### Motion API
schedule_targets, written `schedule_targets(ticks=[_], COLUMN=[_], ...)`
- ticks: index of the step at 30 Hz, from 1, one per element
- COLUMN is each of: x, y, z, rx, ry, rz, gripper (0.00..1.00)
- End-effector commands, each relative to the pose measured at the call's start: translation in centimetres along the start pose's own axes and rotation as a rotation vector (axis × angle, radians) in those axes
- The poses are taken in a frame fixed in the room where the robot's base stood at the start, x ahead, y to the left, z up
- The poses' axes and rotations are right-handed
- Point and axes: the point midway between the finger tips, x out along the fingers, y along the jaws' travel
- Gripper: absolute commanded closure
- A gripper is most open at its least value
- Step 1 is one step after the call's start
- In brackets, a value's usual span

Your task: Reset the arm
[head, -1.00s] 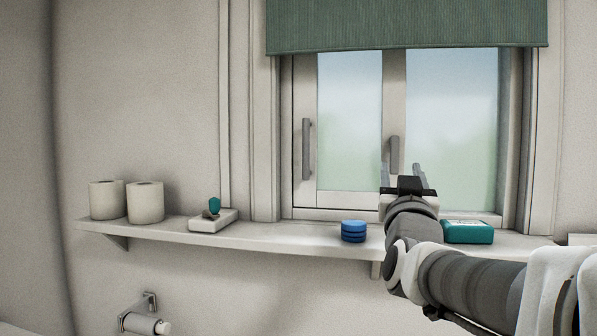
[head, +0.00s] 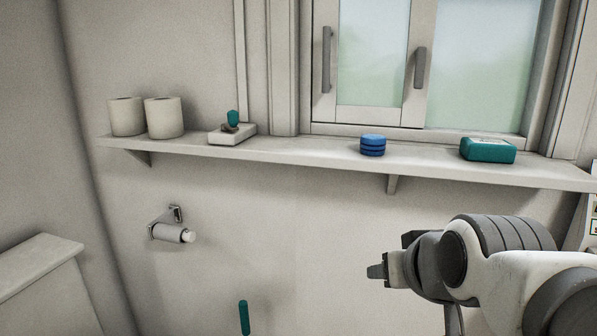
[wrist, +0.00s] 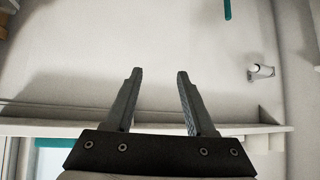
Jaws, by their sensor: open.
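My gripper (head: 376,271) is in front of the wall, below the shelf, at the lower right of the head view. In the wrist view my gripper (wrist: 157,75) shows two fingers spread apart with nothing between them. My arm comes in from the right edge of the head view. No object touches the fingers.
A wall shelf (head: 290,152) holds two paper rolls (head: 164,118), a white block with a teal-topped item (head: 232,133), a blue round stack (head: 373,145) and a teal box (head: 487,150). Below are a roll holder (head: 172,228) and a teal handle (head: 244,317). The wall between is clear.

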Motion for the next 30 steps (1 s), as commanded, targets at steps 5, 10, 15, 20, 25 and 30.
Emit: schedule_targets(ticks=[5,10,15,20,25,30], x=[-2.2,-5.7,-8.4,-11.2,-14.0,-16.6], y=[0.1,0.3,0.2,0.2,0.1,0.1], z=[8.5,8.6,5.5,2.3,-1.0,-4.0], rx=[-0.001,0.002,0.001,0.001,0.001,0.001], ry=[-0.264,-0.363,-0.362,-0.362,-0.361,-0.361], rz=[0.005,0.015,0.015,0.014,0.014,0.014], gripper=[0.45,0.45,0.45,0.45,0.45,0.45])
